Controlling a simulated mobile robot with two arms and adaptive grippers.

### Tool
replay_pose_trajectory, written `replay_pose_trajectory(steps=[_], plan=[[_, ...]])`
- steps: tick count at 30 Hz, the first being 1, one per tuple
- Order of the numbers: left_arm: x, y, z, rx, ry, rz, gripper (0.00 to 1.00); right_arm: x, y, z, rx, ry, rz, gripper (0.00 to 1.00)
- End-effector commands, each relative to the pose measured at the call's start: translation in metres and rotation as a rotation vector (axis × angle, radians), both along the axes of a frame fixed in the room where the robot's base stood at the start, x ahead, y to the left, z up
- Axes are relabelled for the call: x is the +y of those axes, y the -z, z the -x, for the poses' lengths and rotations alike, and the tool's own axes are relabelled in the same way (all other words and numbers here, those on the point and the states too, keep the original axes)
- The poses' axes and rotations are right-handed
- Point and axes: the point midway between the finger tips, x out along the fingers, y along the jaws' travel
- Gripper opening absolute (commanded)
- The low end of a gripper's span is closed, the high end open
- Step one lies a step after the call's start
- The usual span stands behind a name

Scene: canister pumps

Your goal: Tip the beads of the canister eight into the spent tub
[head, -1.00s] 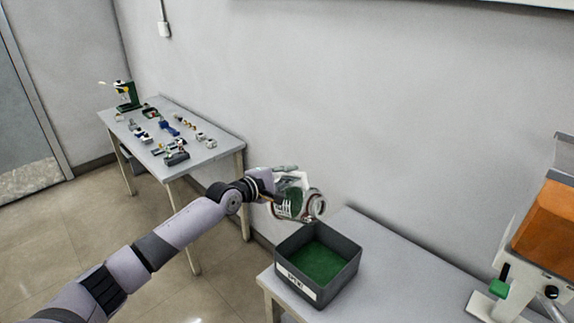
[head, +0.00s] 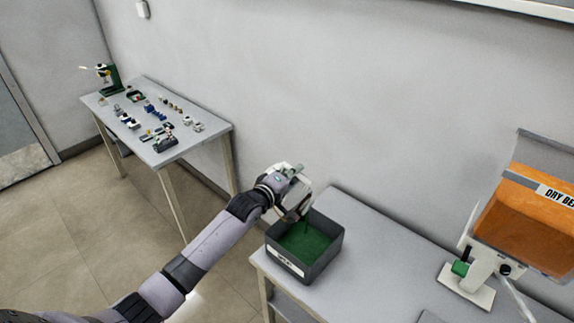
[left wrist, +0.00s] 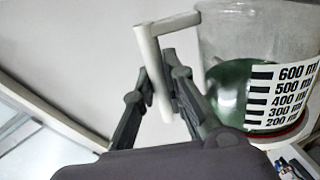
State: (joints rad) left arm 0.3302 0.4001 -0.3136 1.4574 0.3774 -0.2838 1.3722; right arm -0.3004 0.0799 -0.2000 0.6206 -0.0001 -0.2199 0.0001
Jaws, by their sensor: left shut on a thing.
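The spent tub (head: 327,257) is a dark grey open box with a white label on its front, standing at the left end of the near table. Green beads (head: 303,243) cover its floor. My left gripper (head: 292,184) is above the tub's back edge, shut on the pale handle (left wrist: 160,72) of the canister. The canister (head: 300,202) is tipped mouth down over the tub, partly hidden by my gripper, and a thin green streak hangs below it. In the left wrist view the clear canister (left wrist: 232,40) has a black ml scale and green beads inside. My right gripper is out of view.
A dispenser with an orange hopper (head: 528,215) stands on the right of the near table (head: 390,258). The table is bare between it and the tub. A second table (head: 185,142) with several small parts stands at the back left.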

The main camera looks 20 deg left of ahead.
Motion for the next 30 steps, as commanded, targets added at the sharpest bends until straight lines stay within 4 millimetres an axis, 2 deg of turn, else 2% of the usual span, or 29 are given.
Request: replay_pose_trajectory(steps=[1, 6, 12, 30], plan=[[-0.008, -0.002, 0.001, -0.015, 0.002, -0.030, 0.00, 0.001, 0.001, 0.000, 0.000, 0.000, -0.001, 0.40], [-0.023, -0.003, 0.006, -0.046, 0.000, -0.147, 0.00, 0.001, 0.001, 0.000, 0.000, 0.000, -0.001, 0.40], [-0.033, -0.004, 0.009, -0.069, 0.000, -0.232, 0.00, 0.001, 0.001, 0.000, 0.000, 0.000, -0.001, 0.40], [-0.035, -0.004, 0.010, -0.074, 0.000, -0.255, 0.00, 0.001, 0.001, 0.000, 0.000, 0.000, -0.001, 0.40]])
